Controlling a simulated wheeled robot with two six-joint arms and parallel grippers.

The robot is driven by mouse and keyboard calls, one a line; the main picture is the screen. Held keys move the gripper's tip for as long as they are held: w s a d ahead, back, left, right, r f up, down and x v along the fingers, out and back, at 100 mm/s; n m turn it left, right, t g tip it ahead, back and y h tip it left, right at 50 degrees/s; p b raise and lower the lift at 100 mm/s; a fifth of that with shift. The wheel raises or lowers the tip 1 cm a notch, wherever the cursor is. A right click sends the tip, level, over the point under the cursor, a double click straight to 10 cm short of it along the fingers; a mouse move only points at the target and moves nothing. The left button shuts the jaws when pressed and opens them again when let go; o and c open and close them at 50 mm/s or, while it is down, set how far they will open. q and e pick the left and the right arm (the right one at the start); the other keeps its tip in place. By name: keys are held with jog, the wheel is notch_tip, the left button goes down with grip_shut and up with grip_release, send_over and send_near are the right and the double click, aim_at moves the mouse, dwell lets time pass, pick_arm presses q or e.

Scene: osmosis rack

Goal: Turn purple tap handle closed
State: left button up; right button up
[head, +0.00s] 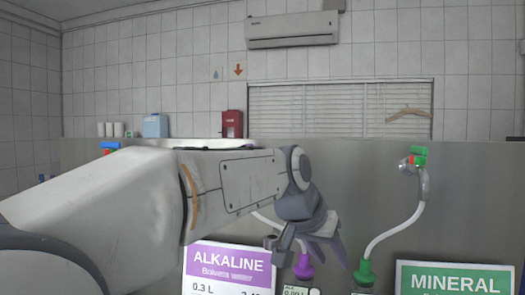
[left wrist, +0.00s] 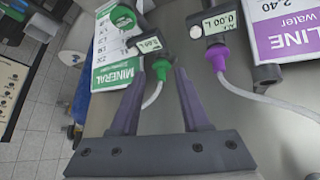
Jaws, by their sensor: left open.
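The purple tap handle does not show as such; my left arm covers much of the panel where it may be. A purple hose fitting (head: 303,268) shows under my left gripper (head: 316,250) in the head view. In the left wrist view the purple fitting (left wrist: 217,57) lies to the right of the fingers, below a meter reading 0.00 L. My left gripper (left wrist: 160,75) is open, with a green fitting (left wrist: 161,67) seen beyond the gap between its fingertips. It holds nothing that I can see. My right gripper is not in view.
A green tap handle (head: 420,152) with a white hose (head: 398,236) stands at right above the MINERAL sign (head: 455,281). The ALKALINE sign (head: 230,262) is below my arm. A blue tap handle (head: 110,146) shows at left. The steel panel (head: 350,175) lies behind.

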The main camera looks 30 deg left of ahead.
pick_arm(q)
jog(key=w+a+r+n+t+y, duration=0.2)
jog(key=a+r+n+t+y, duration=0.3)
jog(key=a+r, duration=1.85)
jog(key=shift+m+t+y, duration=0.3)
jog(key=shift+t+y, duration=0.1)
jog(key=x, duration=0.3)
jog(key=p+x, duration=0.1)
jog(key=x, duration=0.2)
jog(key=p+x, duration=0.1)
jog(key=x, duration=0.2)
jog(key=shift+w+d+f, duration=0.1)
jog(key=shift+w+d, duration=0.15)
jog(key=shift+w, duration=0.05)
grip_shut()
